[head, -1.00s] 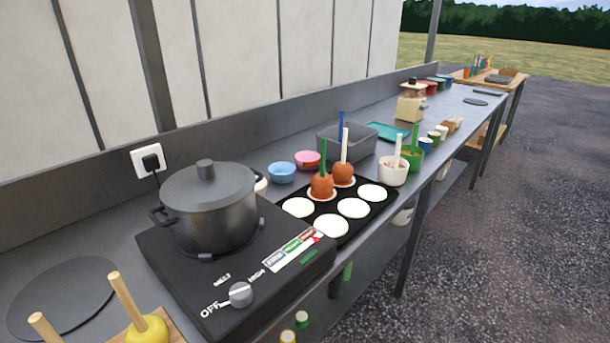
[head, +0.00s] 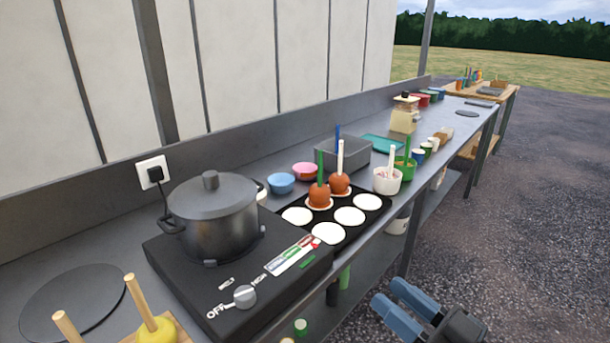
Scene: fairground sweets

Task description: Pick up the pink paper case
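The pink paper case (head: 305,170) is a small, round, cup-like thing. It sits on the grey counter between the blue case (head: 281,184) and the grey bin, behind the black tray. My gripper (head: 389,294) shows at the bottom right, in front of the counter and over the gravel. Its two blue fingers are apart, with nothing seen between them. It is well away from the pink case, with the tray and counter edge between.
A lidded pot (head: 212,222) stands on a black hotplate (head: 180,275). The black tray (head: 355,232) holds white discs and two toffee apples on sticks (head: 319,196). A grey bin (head: 345,153) and a white cup (head: 386,182) with a stick stand nearby. Gravel in front is clear.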

